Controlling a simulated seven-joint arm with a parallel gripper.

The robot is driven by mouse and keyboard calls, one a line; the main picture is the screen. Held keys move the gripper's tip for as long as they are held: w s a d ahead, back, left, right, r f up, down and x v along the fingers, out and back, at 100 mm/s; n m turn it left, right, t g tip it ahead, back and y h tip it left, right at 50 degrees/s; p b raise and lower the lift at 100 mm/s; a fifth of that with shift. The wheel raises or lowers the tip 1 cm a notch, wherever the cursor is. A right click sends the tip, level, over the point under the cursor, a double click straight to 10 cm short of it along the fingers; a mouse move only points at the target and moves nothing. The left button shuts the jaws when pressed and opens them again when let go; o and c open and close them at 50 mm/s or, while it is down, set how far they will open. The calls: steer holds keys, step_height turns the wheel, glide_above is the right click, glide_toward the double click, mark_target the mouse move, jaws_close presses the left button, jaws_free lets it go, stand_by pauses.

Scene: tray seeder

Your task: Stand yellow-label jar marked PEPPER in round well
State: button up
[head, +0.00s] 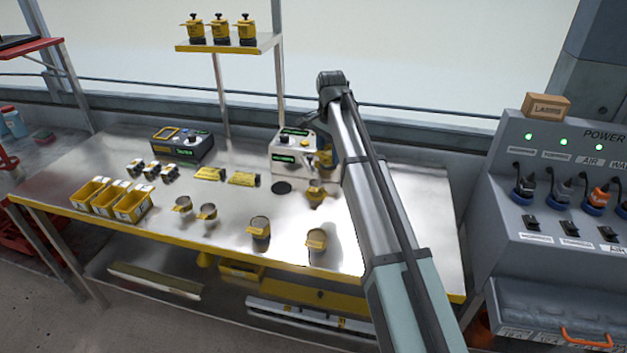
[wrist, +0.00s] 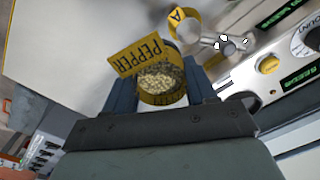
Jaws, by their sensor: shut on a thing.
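The jar marked PEPPER (wrist: 160,82) has a yellow label plate and pale seeds showing inside. My gripper (wrist: 162,92) is shut on it, with one dark finger on each side, in the wrist view. The jar is above the bench, close to the seeder (wrist: 290,75), which has green displays and a dial. In the head view the seeder (head: 290,155) stands at the back of the bench, and my arm hides much of the area beside it. A dark round spot (head: 281,187) lies on the bench in front of the seeder; I cannot tell if it is the round well.
A yellow-ringed round piece marked A (wrist: 183,22) shows beyond the held jar. Other jars (head: 259,230) (head: 316,240) stand along the front of the bench. Yellow bins (head: 112,200) are at the left. A dark control box (head: 183,146) stands at the back.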

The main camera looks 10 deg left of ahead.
steer(key=w+a+r+n, duration=0.1)
steer(key=w+a+r, duration=0.1)
steer(key=w, duration=0.8)
steer(key=w+a+r+n, duration=0.1)
steer(key=w+r, duration=0.4)
steer(key=w, duration=0.6)
steer(key=shift+a, duration=0.4)
steer(key=shift+w, duration=0.1)
steer(key=shift+f, duration=4.7)
steer(key=shift+f, duration=0.2)
steer(key=o, duration=1.2)
steer(key=shift+r, duration=0.1)
